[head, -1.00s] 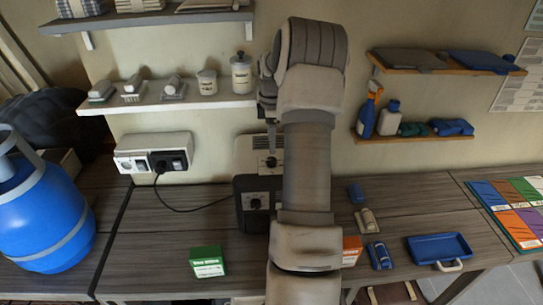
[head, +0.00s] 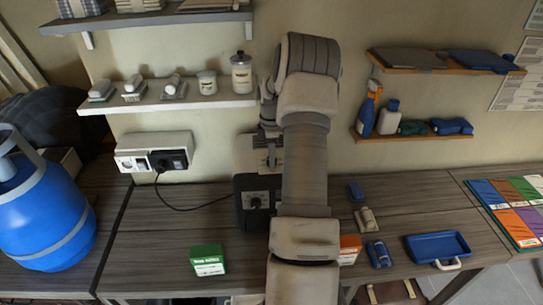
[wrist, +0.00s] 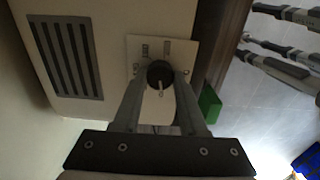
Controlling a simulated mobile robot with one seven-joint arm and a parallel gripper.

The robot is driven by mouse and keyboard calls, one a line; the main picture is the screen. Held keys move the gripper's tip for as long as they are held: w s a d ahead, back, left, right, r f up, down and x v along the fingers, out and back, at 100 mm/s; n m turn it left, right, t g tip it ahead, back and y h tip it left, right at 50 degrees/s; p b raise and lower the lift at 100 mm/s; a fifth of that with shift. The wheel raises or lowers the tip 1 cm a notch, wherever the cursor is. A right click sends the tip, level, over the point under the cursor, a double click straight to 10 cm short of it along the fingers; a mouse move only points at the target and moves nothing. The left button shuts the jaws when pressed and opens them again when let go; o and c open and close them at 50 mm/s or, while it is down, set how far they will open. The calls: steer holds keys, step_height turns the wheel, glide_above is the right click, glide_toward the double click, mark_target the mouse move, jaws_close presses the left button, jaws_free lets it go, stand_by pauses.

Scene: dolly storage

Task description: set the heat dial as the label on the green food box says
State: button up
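The green food box (head: 207,260) stands on the table at the front, left of my arm; its white label is too small to read. A beige unit (head: 243,155) stands against the wall above a black unit (head: 252,185) with its own pale dial plate (head: 257,200). My gripper (head: 271,150) is at the front of the beige unit. In the wrist view, a dark round dial (wrist: 159,73) with a white pointer sits on a pale plate beside a vent grille (wrist: 65,57). My gripper's fingers (wrist: 160,85) are on either side of this dial; whether they touch it is unclear.
A socket box (head: 153,155) with a plug and cable is on the wall to the left. A blue gas cylinder (head: 45,215) stands at far left. A blue tray (head: 437,247) lies to the right. The table between the green box and the cable is clear.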

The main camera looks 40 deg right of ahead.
jaws_close()
